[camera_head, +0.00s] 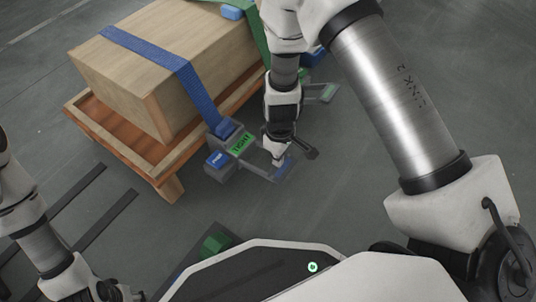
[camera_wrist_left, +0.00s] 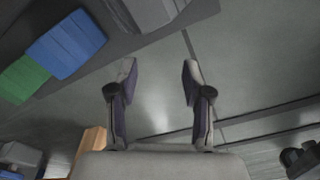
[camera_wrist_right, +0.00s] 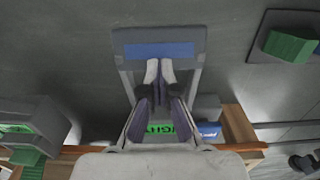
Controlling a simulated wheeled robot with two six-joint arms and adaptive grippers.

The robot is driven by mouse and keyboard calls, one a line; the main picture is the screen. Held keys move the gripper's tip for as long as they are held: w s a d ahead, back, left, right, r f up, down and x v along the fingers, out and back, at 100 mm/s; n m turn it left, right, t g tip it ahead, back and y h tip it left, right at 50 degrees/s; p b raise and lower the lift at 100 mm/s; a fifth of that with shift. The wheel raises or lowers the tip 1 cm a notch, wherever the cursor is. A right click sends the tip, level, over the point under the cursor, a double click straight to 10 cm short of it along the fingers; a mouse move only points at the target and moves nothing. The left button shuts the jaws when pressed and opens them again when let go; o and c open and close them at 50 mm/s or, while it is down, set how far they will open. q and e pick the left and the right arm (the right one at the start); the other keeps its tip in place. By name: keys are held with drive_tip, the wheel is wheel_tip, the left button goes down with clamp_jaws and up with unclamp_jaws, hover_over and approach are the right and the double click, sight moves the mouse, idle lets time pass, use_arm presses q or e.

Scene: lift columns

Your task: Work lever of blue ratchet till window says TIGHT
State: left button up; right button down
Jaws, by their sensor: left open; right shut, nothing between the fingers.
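The blue ratchet (camera_head: 216,172) is at the near corner of the wooden crate, at the end of the blue strap (camera_head: 165,58). Its green window (camera_head: 241,143) reads TIGHT; the window shows partly hidden in the right wrist view (camera_wrist_right: 160,129). Its lever, a grey frame with a blue grip (camera_head: 285,168), sticks out away from the crate; the grip also shows in the right wrist view (camera_wrist_right: 158,50). My right gripper (camera_wrist_right: 160,68) is shut and empty, its fingertips at the lever frame near the grip; contact is unclear. My left gripper (camera_wrist_left: 158,72) is open and empty.
The wooden crate (camera_head: 125,85) sits on a brown pallet (camera_head: 90,112). A second ratchet with a green label (camera_head: 328,92) stands farther along, near the green strap (camera_head: 257,30). A green block (camera_head: 215,243) lies on a dark board near my base. Grey floor at right is clear.

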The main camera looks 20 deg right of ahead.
drive_tip(key=shift+r+p, duration=2.75)
drive_tip(key=shift+r, duration=0.4)
drive_tip(key=shift+f, duration=0.1)
